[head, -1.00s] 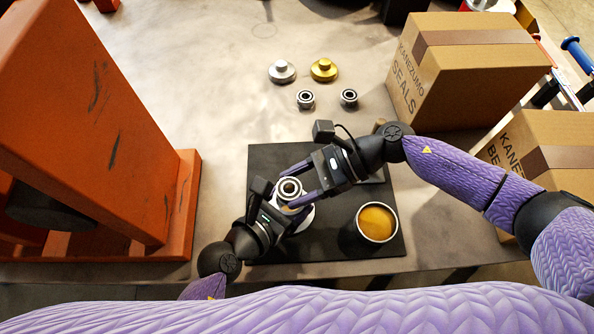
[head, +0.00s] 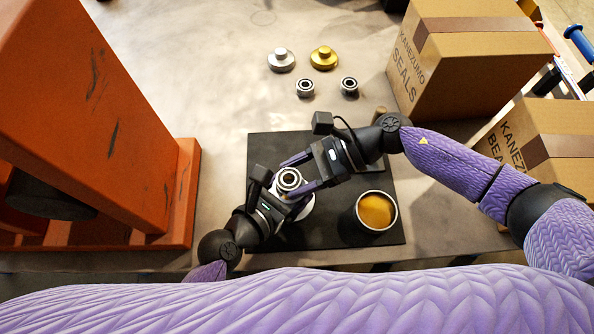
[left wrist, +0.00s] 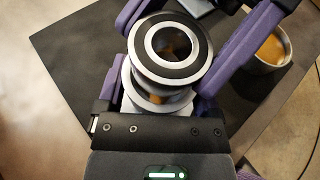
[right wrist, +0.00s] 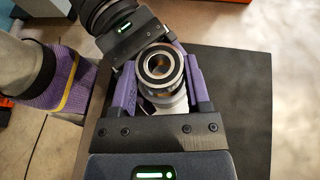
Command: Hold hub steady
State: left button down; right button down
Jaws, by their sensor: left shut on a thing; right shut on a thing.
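The silver hub (head: 307,209) stands upright on the black mat (head: 275,146), with a dark-sealed bearing ring (head: 289,179) at its top. My left gripper (head: 283,191) comes from the lower left and is shut around it; the left wrist view shows the ring (left wrist: 172,50) above the pale hub flange (left wrist: 155,103). My right gripper (head: 304,174) reaches in from the upper right, its purple fingers on either side of the bearing. The right wrist view shows the ring (right wrist: 160,66) between those fingers (right wrist: 161,85). The exact contact surfaces are partly hidden.
A cup of amber grease (head: 376,212) stands on the mat to the right. Silver (head: 281,60) and gold (head: 323,58) caps and two bearings (head: 305,88) (head: 349,86) lie behind. An orange press frame (head: 100,120) is left, cardboard boxes (head: 470,65) right.

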jog(key=shift+f, duration=0.8)
grip_release()
jog(key=shift+f, duration=0.1)
jog(key=shift+d, duration=0.1)
jog(key=v, duration=1.2)
